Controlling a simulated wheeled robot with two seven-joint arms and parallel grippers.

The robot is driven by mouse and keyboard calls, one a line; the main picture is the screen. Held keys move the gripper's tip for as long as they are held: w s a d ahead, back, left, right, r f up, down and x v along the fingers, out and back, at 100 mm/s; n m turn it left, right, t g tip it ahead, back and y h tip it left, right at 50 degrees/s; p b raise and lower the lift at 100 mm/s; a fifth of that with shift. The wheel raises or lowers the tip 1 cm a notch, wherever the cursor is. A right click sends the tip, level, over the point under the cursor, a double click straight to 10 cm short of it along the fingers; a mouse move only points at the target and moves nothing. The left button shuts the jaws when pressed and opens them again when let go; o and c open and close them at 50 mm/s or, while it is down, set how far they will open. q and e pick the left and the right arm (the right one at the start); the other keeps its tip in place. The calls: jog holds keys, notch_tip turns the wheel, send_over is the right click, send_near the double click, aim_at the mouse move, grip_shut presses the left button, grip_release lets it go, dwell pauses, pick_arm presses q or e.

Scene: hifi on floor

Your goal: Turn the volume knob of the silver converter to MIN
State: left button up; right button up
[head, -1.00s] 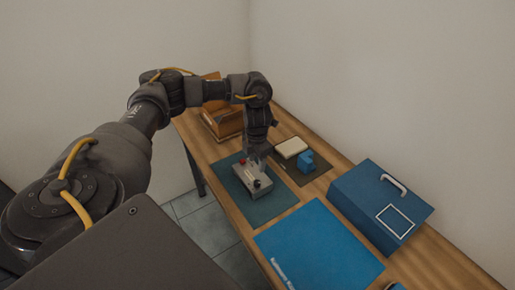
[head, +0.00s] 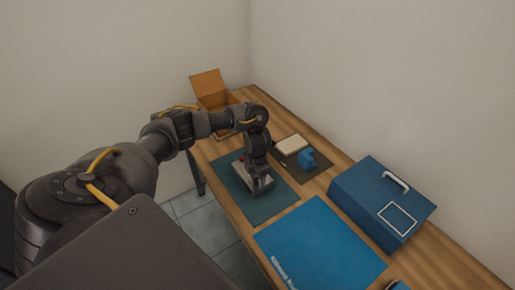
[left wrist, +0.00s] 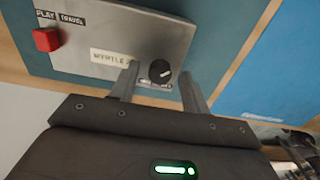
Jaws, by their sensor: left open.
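The silver converter (head: 241,169) lies on a dark teal mat (head: 272,203) on the wooden table, mostly hidden by my left arm in the head view. In the left wrist view its silver face (left wrist: 120,35) shows a red button (left wrist: 46,39), a label reading "MYRTLE" and a black volume knob (left wrist: 160,71) with a white pointer mark. My left gripper (head: 262,190) is above the converter's near end. In the left wrist view its open fingers (left wrist: 161,80) stand on either side of the knob, with visible gaps. The knob's scale text is partly covered. My right gripper is not in view.
A dark tray (head: 290,166) with a cream block (head: 291,145) and a blue block (head: 307,159) is behind.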

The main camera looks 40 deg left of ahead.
pick_arm(q)
jog(key=c, duration=1)
